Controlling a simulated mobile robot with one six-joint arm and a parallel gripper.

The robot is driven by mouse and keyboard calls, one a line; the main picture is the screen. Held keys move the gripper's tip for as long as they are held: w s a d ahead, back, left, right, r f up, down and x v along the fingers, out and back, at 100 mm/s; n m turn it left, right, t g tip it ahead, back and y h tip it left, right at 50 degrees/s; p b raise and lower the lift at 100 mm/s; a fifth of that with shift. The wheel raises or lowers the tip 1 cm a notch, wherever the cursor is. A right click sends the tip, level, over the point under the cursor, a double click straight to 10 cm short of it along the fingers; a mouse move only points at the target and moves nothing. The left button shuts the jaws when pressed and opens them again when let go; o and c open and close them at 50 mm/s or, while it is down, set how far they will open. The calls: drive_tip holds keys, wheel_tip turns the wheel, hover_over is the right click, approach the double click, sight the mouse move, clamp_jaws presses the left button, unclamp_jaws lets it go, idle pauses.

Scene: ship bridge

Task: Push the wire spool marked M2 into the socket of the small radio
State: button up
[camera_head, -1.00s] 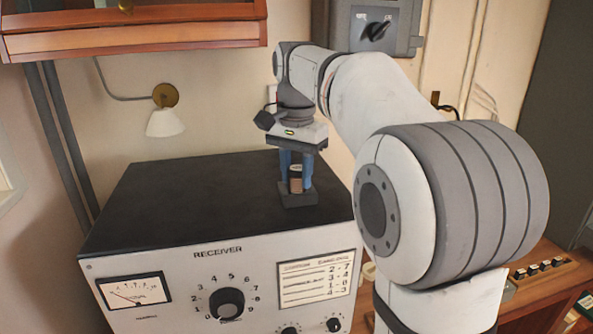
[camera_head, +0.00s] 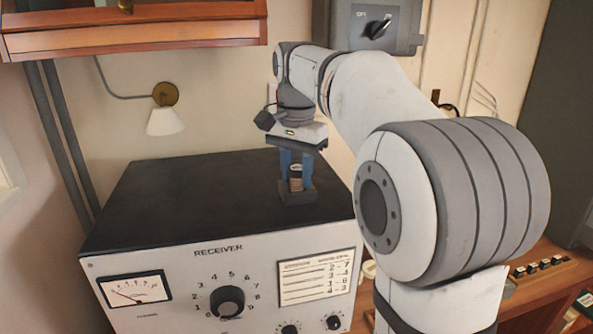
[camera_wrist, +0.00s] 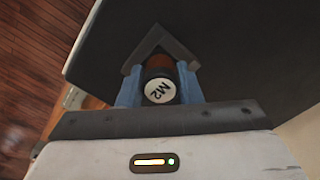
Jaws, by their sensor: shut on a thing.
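The wire spool (camera_head: 297,184) stands upright between the blue fingers of my gripper (camera_head: 296,178), which is shut on it. The spool has a copper-brown winding. Its white round end cap, marked M2, faces the camera in the wrist view (camera_wrist: 160,91). The small dark grey socket (camera_head: 299,199) is on the black top of the radio (camera_head: 200,195), near its right side. The spool's lower end is at the socket, partly hidden by its front wall. In the wrist view the angled socket walls (camera_wrist: 180,46) show beyond the spool. I cannot tell how deep it sits.
The radio's front, labelled RECEIVER, has a meter (camera_head: 135,290), knobs and a paper chart (camera_head: 316,278). A wall lamp (camera_head: 165,120) hangs behind it. A wooden shelf (camera_head: 140,35) is above, and a grey switch box (camera_head: 375,25) is on the wall. The radio's top is otherwise clear.

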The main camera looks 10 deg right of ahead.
drive_tip(key=o, duration=1.1)
drive_tip(key=shift+c, duration=0.2)
drive_tip(key=shift+r, duration=0.1)
wheel_tip(320, 180, up, 8)
drive_tip(key=shift+f, duration=0.2)
drive_tip(key=shift+s+f, duration=0.1)
